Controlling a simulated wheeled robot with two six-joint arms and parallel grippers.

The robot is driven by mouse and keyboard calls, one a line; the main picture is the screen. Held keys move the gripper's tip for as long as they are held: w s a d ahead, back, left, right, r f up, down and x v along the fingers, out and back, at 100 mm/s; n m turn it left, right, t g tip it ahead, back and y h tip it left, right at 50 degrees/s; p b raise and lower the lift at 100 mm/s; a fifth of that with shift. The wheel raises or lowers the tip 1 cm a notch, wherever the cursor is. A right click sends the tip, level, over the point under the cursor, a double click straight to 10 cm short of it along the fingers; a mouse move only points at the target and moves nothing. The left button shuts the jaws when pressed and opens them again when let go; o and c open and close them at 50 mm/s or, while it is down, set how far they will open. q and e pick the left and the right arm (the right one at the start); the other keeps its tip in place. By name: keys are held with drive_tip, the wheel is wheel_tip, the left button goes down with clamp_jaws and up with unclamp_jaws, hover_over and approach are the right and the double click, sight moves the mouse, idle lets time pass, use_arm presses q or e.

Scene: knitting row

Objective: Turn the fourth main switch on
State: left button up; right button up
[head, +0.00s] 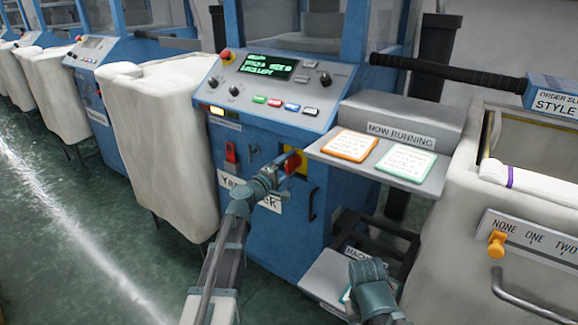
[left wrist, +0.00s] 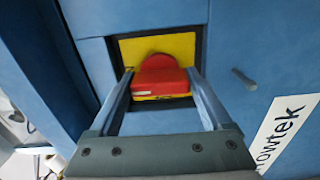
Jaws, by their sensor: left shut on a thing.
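The main switch is a red rotary handle (head: 292,163) on a yellow plate (head: 304,159), set in the front of the blue knitting machine (head: 262,185). My left gripper (head: 280,172) is at the switch. In the left wrist view the red handle (left wrist: 160,84) lies across the picture between the two fingers of my left gripper (left wrist: 161,88), shut on its ends, with the yellow plate (left wrist: 160,48) behind. Part of the handle is hidden by the gripper in the head view. My right gripper (head: 370,280) hangs low at the front, away from the switch; its jaws cannot be made out.
The machine's console (head: 270,85) has a lit green display and several buttons. A red rocker (head: 231,152) sits left of the switch. A shelf (head: 330,150) with two cards juts out at right. A cream bin (head: 165,135) stands left; another container (head: 500,210) stands right.

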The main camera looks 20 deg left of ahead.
use_arm(q)
drive_tip(key=o, duration=1.2)
drive_tip(key=shift+c, duration=0.2)
drive_tip(key=v, duration=1.3)
drive_tip(key=shift+s, duration=0.4)
